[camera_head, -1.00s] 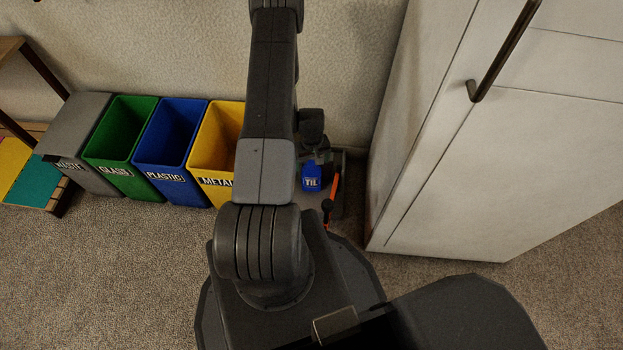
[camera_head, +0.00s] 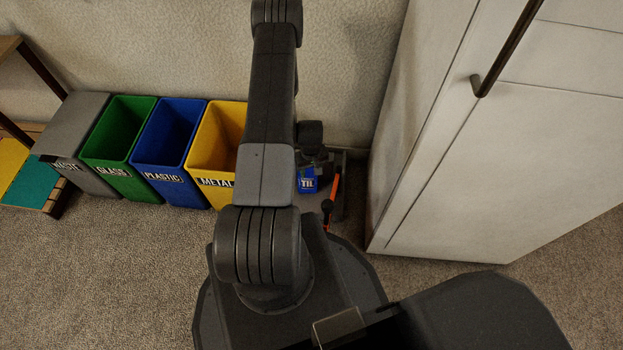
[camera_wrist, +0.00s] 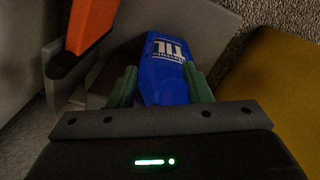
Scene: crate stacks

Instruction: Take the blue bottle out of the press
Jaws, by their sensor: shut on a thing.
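The blue bottle (camera_wrist: 163,68) with a white label lies between the two green fingertips of my gripper (camera_wrist: 165,88) in the wrist view. My gripper is shut on it. In the head view the bottle (camera_head: 307,180) shows beside my arm, which hides part of it. The press (camera_head: 336,190), grey with an orange lever, stands on the floor between the yellow bin and the white cabinet. Its orange lever (camera_wrist: 91,25) is at the upper left of the wrist view. I cannot tell whether the bottle still touches the press.
Bins for waste (camera_head: 72,145), glass (camera_head: 118,150), plastic (camera_head: 168,155) and metal (camera_head: 205,185) stand in a row to the left. A tall white cabinet (camera_head: 500,150) is close on the right. The wall is behind. Carpet in front of the bins is clear.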

